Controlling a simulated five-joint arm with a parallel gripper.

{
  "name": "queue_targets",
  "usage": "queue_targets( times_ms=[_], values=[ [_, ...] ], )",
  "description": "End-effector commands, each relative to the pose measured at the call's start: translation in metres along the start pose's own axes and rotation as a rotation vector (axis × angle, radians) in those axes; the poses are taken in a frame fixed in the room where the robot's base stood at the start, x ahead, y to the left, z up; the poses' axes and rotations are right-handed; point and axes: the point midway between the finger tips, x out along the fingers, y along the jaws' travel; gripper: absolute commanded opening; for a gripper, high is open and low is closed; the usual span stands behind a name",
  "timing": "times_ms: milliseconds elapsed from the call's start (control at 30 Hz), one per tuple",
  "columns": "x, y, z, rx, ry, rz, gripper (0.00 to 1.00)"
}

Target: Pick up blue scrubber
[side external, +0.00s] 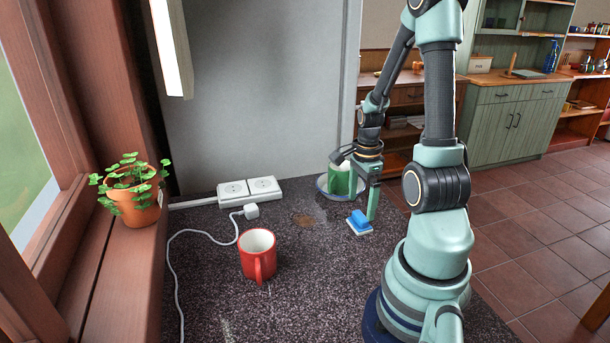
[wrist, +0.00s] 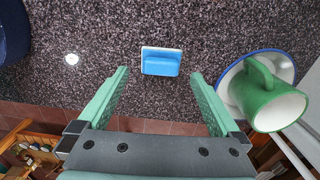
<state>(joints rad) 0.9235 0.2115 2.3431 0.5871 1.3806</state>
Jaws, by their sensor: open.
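The blue scrubber (side external: 359,222) is a small blue block with a white base, lying on the dark speckled countertop. In the wrist view the scrubber (wrist: 161,62) is near the top middle, ahead of the fingertips and between their lines. My gripper (side external: 362,196) is open and empty, with its fingers pointing down close to the scrubber. In the wrist view my gripper (wrist: 160,80) shows two green fingers spread apart, not touching the scrubber.
A green mug (wrist: 275,100) on a blue-rimmed white plate (wrist: 285,65) is close beside my gripper. A red mug (side external: 257,255) stands to the left on the countertop (side external: 215,300). A white cable (side external: 205,230), a power socket strip (side external: 250,189) and a potted plant (side external: 133,200) are farther left.

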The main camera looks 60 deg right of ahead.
Motion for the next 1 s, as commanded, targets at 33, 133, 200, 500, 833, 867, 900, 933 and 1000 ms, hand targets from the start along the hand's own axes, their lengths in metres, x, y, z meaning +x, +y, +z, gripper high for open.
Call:
queue_targets(
  times_ms=[33,133,200,500,833,867,900,933,1000],
  values=[
    [0.003,0.001,0.000,-0.001,0.000,0.002,1.00],
    [0.006,0.000,0.000,-0.001,0.000,0.002,1.00],
    [0.011,0.000,-0.001,-0.001,-0.001,0.003,1.00],
    [0.045,-0.001,-0.003,-0.001,-0.001,0.003,1.00],
    [0.055,-0.002,-0.003,-0.001,0.000,0.000,1.00],
    [0.055,-0.002,-0.003,-0.001,0.000,0.000,1.00],
    [0.055,-0.002,-0.003,-0.001,0.000,0.000,1.00],
    [0.055,-0.002,-0.003,-0.001,0.000,0.000,0.96],
    [0.055,-0.002,-0.003,-0.001,0.000,0.000,0.69]
  ],
)
